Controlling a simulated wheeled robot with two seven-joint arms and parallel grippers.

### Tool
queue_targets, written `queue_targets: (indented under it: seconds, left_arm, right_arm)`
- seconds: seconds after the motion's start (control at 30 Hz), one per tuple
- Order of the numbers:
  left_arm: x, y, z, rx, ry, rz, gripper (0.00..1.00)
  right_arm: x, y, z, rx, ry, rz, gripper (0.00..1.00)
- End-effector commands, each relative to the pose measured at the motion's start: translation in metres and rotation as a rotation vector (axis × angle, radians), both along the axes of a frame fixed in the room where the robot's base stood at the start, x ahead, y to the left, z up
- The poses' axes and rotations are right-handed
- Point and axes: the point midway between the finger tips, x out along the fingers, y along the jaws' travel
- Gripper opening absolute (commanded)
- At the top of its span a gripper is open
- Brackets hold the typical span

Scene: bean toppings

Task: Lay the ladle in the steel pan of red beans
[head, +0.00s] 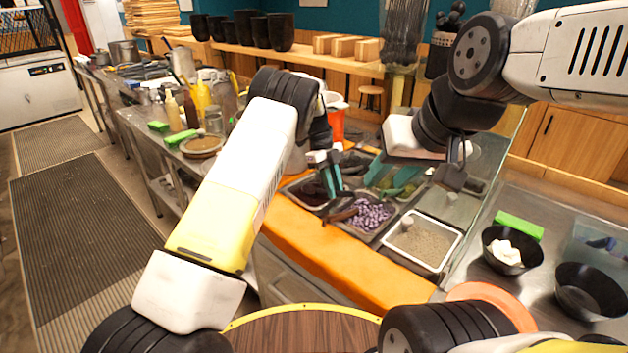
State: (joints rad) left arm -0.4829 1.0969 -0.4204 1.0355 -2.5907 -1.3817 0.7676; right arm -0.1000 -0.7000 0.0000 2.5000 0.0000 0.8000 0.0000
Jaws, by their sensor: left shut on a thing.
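My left gripper (335,190) reaches over the row of topping pans, with its teal fingers pointing down. It is shut on a brown ladle (341,215), partly hidden by the fingers, near the left edge of the purple bean pan. Whether the ladle touches either pan is unclear. My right gripper (451,172) hangs above the right side of the counter, apart from the ladle; its opening is unclear.
A pan of pale grains (424,242) and pans of green toppings (398,180) sit nearby. An orange counter edge (330,262) runs in front. Black bowls (509,249) and a green block (519,226) stand right, beyond a clear glass panel. Bottles and jars crowd the left counter.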

Motion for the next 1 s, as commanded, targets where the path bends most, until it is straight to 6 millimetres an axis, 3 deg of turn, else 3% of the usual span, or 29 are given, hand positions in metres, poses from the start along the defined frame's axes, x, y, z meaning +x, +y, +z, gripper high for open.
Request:
queue_targets:
  seconds: [0.27,0.3,0.4,0.77,1.0]
  left_arm:
    - [0.000,0.000,-0.001,0.000,0.000,0.000,0.00]
    - [0.000,0.000,-0.001,0.000,0.000,0.000,0.29]
    - [0.000,0.000,0.000,0.000,0.000,-0.001,0.46]
    - [0.002,0.001,0.003,0.000,-0.001,0.000,0.46]
    - [0.014,0.011,0.038,0.000,-0.005,-0.001,0.46]
  right_arm:
    - [0.000,0.000,0.000,0.000,0.000,0.000,0.38]
    - [0.000,0.000,0.000,0.000,0.000,0.000,0.38]
    - [0.000,0.000,0.000,0.000,0.000,0.000,0.38]
    - [0.000,0.000,0.000,0.000,0.000,0.000,0.38]
    - [0.000,0.000,0.000,0.000,0.000,0.000,0.38]
